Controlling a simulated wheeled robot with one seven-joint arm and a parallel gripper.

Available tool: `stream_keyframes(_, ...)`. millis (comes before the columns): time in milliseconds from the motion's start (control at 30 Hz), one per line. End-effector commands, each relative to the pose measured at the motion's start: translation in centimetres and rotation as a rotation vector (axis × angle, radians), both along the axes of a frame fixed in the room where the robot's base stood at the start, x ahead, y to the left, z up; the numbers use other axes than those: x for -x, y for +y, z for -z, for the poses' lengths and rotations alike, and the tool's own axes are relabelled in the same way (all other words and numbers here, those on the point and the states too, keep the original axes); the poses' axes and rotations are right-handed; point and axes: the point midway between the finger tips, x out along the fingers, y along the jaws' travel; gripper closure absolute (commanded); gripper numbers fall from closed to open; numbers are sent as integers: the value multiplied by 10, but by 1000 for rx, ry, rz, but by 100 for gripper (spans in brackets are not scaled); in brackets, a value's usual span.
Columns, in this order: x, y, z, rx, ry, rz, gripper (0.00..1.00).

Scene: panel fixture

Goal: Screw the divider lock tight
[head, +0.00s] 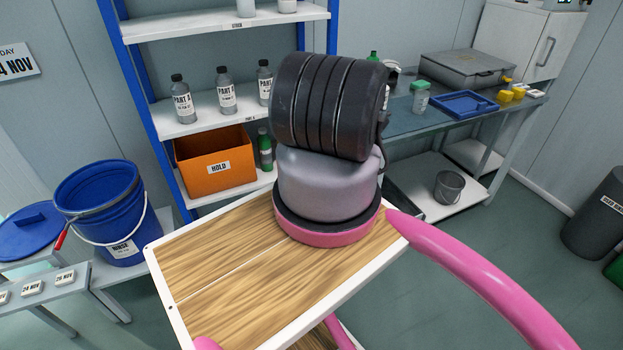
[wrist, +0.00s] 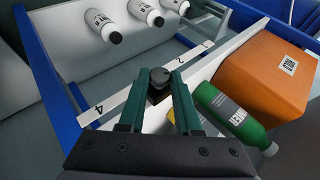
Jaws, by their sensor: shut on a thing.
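In the wrist view, my gripper (wrist: 160,97) has its two green fingers closed on a small black knob, the divider lock (wrist: 160,78). The knob sits at a white strip (wrist: 118,107) marked 4 and 2, between the fingertips. The fingers hide much of the knob's sides, and I cannot tell how tight it is. In the head view, my own arm blocks the gripper and the knob from sight.
An orange box (wrist: 268,75) and a green bottle (wrist: 230,116) lie close right of the fingers. Blue rack posts (head: 146,100) frame the shelves. A blue bucket (head: 105,210) stands at left.

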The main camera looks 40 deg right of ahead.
Motion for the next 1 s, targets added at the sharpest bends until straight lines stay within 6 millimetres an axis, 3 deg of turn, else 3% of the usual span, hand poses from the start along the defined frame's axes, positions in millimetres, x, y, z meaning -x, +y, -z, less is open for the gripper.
stream_keyframes(533,-1,0,0,-13,-4,0,100)
stream_keyframes(567,-1,0,0,-13,-4,0,60)
stream_keyframes(600,-1,0,0,-13,-4,0,45)
stream_keyframes(633,-1,0,0,-14,-5,0,38)
stream_keyframes(1000,0,0,0,-10,-3,0,38)
